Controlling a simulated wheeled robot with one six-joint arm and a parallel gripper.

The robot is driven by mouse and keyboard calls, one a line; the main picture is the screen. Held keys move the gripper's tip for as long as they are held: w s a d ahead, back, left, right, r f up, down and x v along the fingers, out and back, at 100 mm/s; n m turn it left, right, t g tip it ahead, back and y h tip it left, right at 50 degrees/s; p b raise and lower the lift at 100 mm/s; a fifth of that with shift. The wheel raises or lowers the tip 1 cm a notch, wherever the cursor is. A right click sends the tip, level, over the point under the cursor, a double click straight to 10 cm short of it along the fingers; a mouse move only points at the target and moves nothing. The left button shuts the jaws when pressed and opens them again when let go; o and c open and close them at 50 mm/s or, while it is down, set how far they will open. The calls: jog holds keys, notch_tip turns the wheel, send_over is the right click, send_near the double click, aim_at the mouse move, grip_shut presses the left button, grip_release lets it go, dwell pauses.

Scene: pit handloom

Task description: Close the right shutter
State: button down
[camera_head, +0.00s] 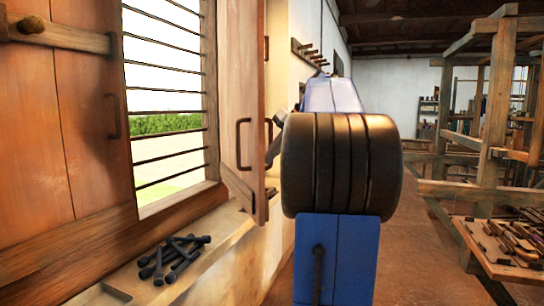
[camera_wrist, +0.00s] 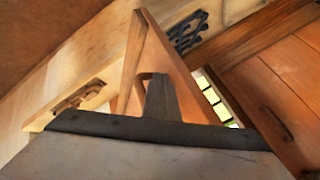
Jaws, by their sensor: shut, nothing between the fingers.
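The right shutter (camera_head: 238,75) is a wooden panel standing open, swung out into the room from the right side of the barred window. A dark handle (camera_head: 240,145) shows on its window-side face. In the wrist view the shutter (camera_wrist: 172,55) rises just beyond my gripper (camera_wrist: 158,85). The gripper is shut and empty, with its fingers overlapping the shutter's lower part; I cannot tell whether they touch. In the head view my arm hides most of the gripper, on the room side of the shutter.
The left shutter (camera_head: 85,110) lies closed across the window's left part, with a wooden bar (camera_head: 65,36) on it. Several dark rods (camera_head: 172,258) lie on the sill (camera_head: 215,237). A peg rack (camera_head: 308,52) hangs on the wall. Loom frames (camera_head: 495,100) and a tool table (camera_head: 500,265) stand at right.

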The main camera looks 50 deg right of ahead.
jog(key=w+a+m+h, duration=0.1)
jog(key=w+a+m, duration=0.2)
jog(key=w+a, duration=2.1)
jog(key=shift+a+t+h, duration=0.4)
jog(key=shift+a, duration=1.45)
